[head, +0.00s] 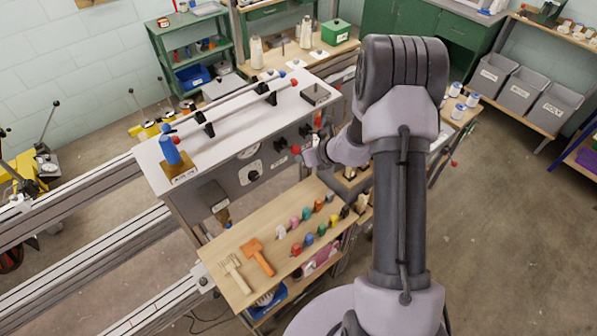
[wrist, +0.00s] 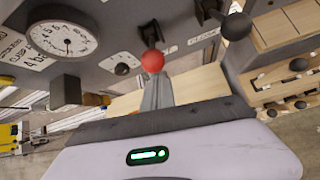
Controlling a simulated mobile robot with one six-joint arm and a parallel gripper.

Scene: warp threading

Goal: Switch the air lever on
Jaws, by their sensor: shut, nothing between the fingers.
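A lever with a red ball knob (wrist: 152,61) hangs from a dark mount on the grey machine panel in the wrist view. A second lever with a black ball knob (wrist: 235,26) is to its right, near a label that seems to read "CLOSE". No readable label marks either as the air lever. My gripper (wrist: 157,88) is shut and empty. Its fingertips are just below the red knob in the picture; I cannot tell if they touch it. In the head view, a red knob (head: 296,150) shows beside my gripper, which the wrist partly hides.
A round gauge (wrist: 62,39) and a small black knob (wrist: 122,69) sit left of the red lever. Below the panel, a wooden shelf (head: 226,247) holds combs and several coloured pieces. Long metal rails (head: 90,205) run to the left. Open floor lies on the right.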

